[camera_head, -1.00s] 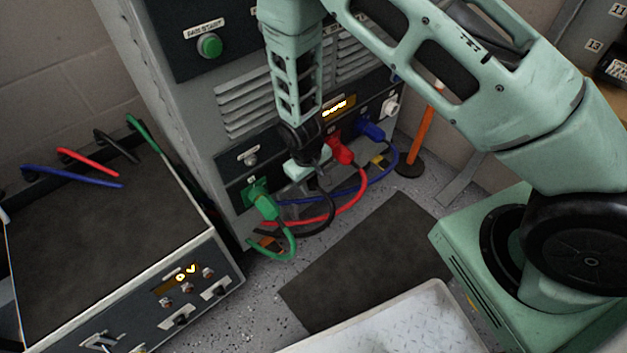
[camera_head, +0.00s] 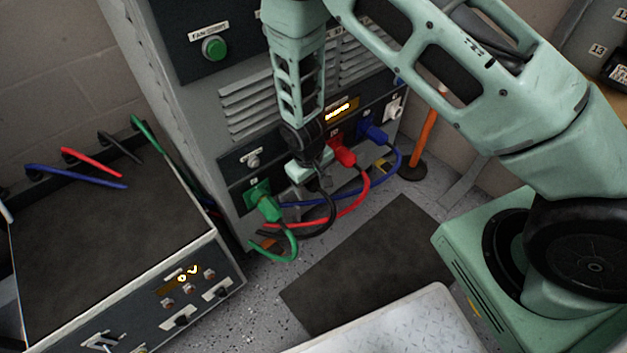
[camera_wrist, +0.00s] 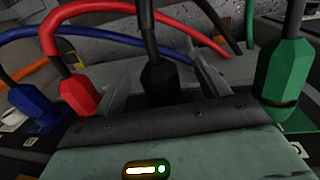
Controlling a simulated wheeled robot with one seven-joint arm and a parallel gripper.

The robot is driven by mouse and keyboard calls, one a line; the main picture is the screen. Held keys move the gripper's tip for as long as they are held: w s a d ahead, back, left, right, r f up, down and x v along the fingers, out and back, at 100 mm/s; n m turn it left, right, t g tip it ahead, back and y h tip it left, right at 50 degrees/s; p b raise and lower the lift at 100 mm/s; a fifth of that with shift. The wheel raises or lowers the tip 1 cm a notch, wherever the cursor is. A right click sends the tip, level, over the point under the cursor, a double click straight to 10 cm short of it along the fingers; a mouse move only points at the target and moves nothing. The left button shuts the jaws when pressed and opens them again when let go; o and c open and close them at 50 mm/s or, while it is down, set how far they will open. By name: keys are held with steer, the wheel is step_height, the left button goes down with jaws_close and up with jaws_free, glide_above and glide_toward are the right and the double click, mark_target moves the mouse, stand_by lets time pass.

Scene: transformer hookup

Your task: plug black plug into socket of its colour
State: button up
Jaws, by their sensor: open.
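The black plug (camera_wrist: 165,82) stands between the two spread fingers of my gripper (camera_wrist: 163,84) in the wrist view, with a gap on each side. Its black cable (camera_head: 332,208) hangs down in a loop in the head view. My gripper (camera_head: 312,170) is open at the lower socket panel, between the green and red plugs. My gripper's body hides the black socket and the plug's front end, so I cannot tell how deep it sits.
The green plug (camera_head: 266,206) is at the left of the panel. The red plug (camera_head: 343,154) and blue plug (camera_head: 374,133) are at the right, their cables looping nearby. A bench unit (camera_head: 110,240) stands left, an orange post (camera_head: 425,133) right. A dark mat (camera_head: 365,265) lies clear on the floor.

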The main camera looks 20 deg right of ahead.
steer(key=shift+s+a+r+p, duration=0.1)
steer(key=shift+a+r+p, duration=0.1)
steer(key=shift+r+p, duration=1.45)
steer(key=shift+s+a+r+p, duration=0.1)
steer(key=shift+a+r+p, duration=0.1)
steer(key=shift+r+p, duration=1.35)
steer(key=shift+r, duration=0.25)
step_height(320, 180, up, 17)
steer(key=a+p, duration=0.2)
steer(key=p, duration=0.1)
steer(key=shift+s, duration=0.35)
steer(key=s+a+r+n+y, duration=0.2)
steer(key=s+r+n, duration=0.2)
steer(key=s+r, duration=1.55)
step_height(320, 180, up, 16)
steer(key=s+p, duration=0.2)
steer(key=p, duration=1.5)
steer(key=shift+s+a+f+p, duration=0.15)
steer(key=shift+s+f+p, duration=0.1)
steer(key=shift+p, duration=0.05)
